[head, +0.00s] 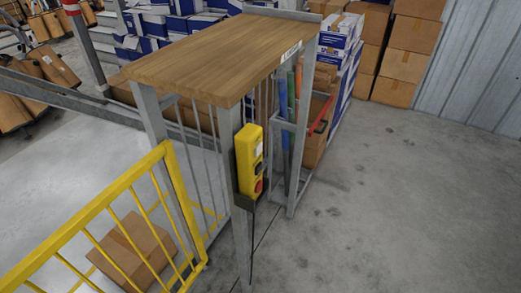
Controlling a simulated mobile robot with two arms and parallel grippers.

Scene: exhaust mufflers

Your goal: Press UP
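A yellow control box (249,161) is mounted upright on the near metal leg of a wooden-topped table. A red button (258,186) shows near its lower end. A dark button sits above the red one, and a pale label or patch lies near the top. I cannot read any UP marking at this size. Neither of my grippers is in the head view.
The table (205,55) has grey metal legs. A yellow railing (112,211) stands at the lower left, with a cardboard box (133,248) behind its bars. Stacked cartons (408,50) stand at the back right. The concrete floor (400,200) on the right is clear.

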